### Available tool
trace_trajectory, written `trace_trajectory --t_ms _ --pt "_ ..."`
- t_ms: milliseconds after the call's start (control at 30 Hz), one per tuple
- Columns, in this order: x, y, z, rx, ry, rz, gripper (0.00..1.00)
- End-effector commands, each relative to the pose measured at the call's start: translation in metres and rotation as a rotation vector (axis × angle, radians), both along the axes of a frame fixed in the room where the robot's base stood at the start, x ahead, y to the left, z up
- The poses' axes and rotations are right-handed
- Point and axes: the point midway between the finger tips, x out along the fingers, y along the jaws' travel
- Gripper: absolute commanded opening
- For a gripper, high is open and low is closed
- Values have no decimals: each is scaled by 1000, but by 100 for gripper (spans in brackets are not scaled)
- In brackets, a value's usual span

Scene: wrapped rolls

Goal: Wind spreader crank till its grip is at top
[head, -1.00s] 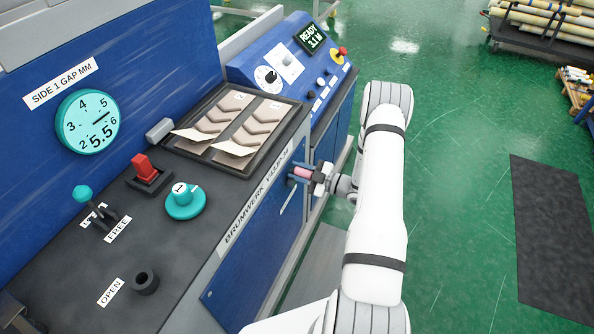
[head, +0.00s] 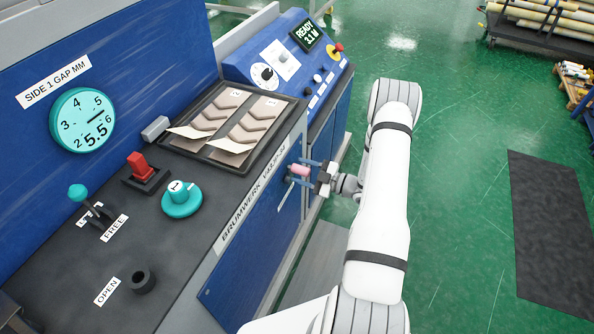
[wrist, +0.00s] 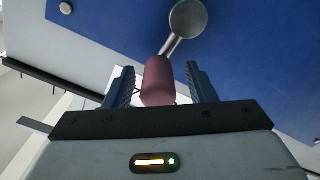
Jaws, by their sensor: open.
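The spreader crank's pink grip (head: 300,170) sticks out from the blue front of the machine in the head view. In the wrist view the grip (wrist: 157,82) lies between my two fingers, with a gap on each side. A metal crank arm (wrist: 172,45) runs from it to a round grey hub (wrist: 188,18) on the blue panel. My gripper (head: 305,171) is open around the grip; its fingers also show in the wrist view (wrist: 160,85). Whether the grip stands exactly at the top is hard to tell. The teal gap dial (head: 82,120) reads 5.5.
On the dark bench top are a teal-knobbed lever (head: 78,193), a red switch (head: 142,165), a teal knob (head: 181,198) and a black socket (head: 143,281). A tray (head: 242,164) of folded brown pieces lies behind.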

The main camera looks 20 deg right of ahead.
Motion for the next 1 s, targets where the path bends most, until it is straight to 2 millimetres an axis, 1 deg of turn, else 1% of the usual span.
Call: trace_trajectory --t_ms 33,100,200,333,467,867,933,1000 --pt "-7 -9 -2 0 0 -5 50" --pt "-15 -18 -2 1 2 -5 50" --pt "-26 -29 -2 1 2 -4 50" --pt "-35 -38 -2 1 2 -3 50" --pt "-38 -40 -1 1 2 -1 50" --pt "-38 -39 -1 1 1 0 50" --pt "-38 -38 0 -4 -2 4 50" --pt "-37 -35 6 -29 -20 24 50"
